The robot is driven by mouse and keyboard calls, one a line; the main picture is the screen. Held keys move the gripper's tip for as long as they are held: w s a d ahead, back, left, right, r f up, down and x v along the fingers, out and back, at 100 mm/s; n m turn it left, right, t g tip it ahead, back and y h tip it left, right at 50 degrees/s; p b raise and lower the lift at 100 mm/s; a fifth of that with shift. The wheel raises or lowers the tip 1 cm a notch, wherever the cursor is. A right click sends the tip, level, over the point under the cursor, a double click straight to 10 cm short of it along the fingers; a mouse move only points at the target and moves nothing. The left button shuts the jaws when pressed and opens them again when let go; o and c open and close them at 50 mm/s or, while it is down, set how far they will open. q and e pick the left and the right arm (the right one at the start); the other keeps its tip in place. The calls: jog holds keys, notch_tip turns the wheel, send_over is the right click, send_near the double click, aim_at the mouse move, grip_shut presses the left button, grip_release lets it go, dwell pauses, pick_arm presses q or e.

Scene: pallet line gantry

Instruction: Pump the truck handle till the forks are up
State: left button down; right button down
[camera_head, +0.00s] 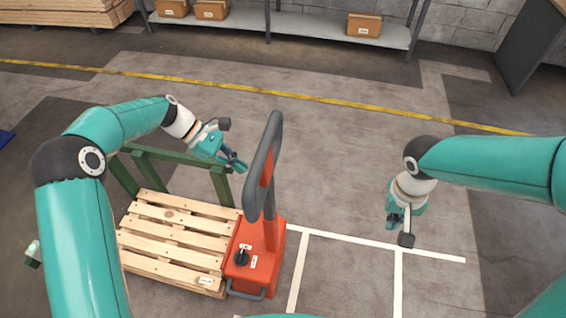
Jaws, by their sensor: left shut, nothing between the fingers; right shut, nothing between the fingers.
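The red truck (243,272) stands in the lower middle of the head view. Its handle (265,165), a dark grey loop on a red shaft, stands close to upright. The forks are hidden under or behind a wooden pallet (180,238) on the truck's left, so I cannot tell their height. My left gripper (240,165) is shut and empty, just left of the handle loop, and appears apart from it. My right gripper (396,222) is shut and empty, well to the right of the handle, pointing down over the floor.
A green frame (178,156) stands behind the pallet. White floor lines (400,250) run right of the truck. A yellow floor line (300,97) crosses behind. A shelf (310,28) with cardboard boxes stands at the back wall. The floor between handle and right gripper is clear.

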pick_arm(q)
jog(key=shift+s+d+r, duration=0.1)
jog(key=shift+s+d, duration=0.1)
jog(key=shift+d, duration=0.65)
jog(key=shift+s+d+r, duration=0.1)
jog(key=shift+s+d, duration=0.05)
jog(key=shift+d, duration=0.7)
jog(key=d, duration=0.1)
jog(key=s+d, duration=0.1)
jog(key=d, duration=0.1)
jog(key=shift+d+y, duration=0.2)
jog(key=shift+y, duration=0.2)
jog(key=shift+w+a, duration=0.1)
pick_arm(e)
jog(key=c, duration=1.8)
grip_release()
jog(key=o, duration=0.9)
